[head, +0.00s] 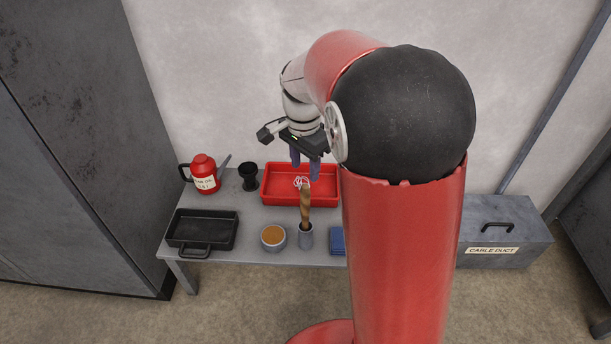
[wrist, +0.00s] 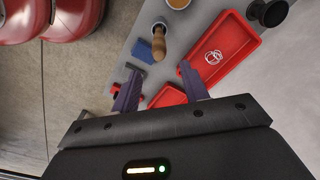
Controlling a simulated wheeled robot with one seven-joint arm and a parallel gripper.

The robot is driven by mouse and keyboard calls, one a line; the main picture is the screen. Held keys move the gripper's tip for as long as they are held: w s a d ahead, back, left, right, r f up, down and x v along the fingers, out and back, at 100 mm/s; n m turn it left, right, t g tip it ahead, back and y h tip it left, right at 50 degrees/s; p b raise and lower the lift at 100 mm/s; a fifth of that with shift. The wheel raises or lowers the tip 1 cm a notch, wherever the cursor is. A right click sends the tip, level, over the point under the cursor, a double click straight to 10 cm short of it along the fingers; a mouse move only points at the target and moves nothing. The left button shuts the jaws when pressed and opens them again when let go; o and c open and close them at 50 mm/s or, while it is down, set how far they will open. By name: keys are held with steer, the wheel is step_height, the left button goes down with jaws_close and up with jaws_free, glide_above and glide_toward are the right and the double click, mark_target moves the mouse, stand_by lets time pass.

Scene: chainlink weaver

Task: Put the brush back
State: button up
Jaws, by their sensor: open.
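The brush (head: 305,203) stands upright in a grey cup (head: 306,240), with its wooden handle up; its bristles are hidden in the cup. In the wrist view the brush handle (wrist: 158,44) and the cup (wrist: 160,22) show beyond the fingers. My gripper (head: 305,165) is open with nothing between its purple fingers. It hangs over the red tray (head: 264,195), behind and above the brush. In the wrist view my gripper (wrist: 158,76) has its fingers spread apart, not touching the brush.
On the grey table (head: 225,236) are a red can (head: 205,176), a black cup (head: 248,178), a black pan (head: 202,230), a bowl with orange-brown contents (head: 273,237) and a blue block (head: 337,240). A cable duct box (head: 503,245) is at right. My arm hides the table's right part.

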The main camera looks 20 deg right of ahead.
steer(key=shift+s+r, duration=0.1)
steer(key=shift+r, duration=0.35)
steer(key=s+r+n+t, duration=0.2)
steer(key=s+n, duration=0.4)
steer(key=s, duration=0.5)
steer(key=s+r+n+t, duration=0.3)
steer(key=s+n, duration=0.3)
steer(key=s, duration=0.5)
steer(key=shift+r, duration=0.6)
steer(key=shift+d, duration=0.1)
steer(key=shift+c, duration=0.8)
steer(key=shift+n, duration=0.3)
steer(key=shift+c, duration=0.2)
